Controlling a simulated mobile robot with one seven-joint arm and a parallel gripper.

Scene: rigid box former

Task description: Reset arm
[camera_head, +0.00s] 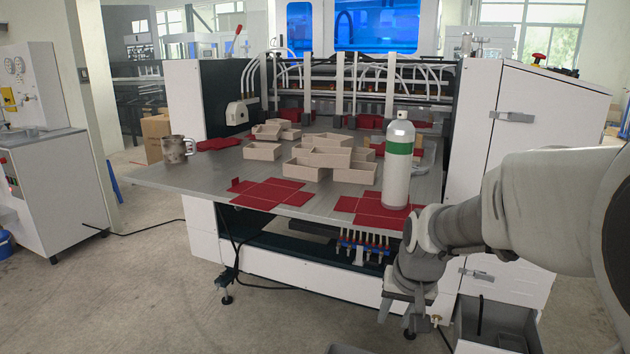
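My arm comes in from the right edge and bends down in front of the machine. My gripper (408,318) hangs at its lower end, below the table's front edge and apart from the things on it. Its fingers are small and dark in this view, and I cannot tell whether they are open or shut. A white spray bottle with a green band (397,180) stands upright on the table's front right, just above and behind my wrist.
The machine's grey table (215,172) bears several open beige boxes (322,158), flat red box blanks (268,194) and a grey mug (177,149). A grey bin (497,322) stands low at the right. White cabinet doors (527,140) flank the right side.

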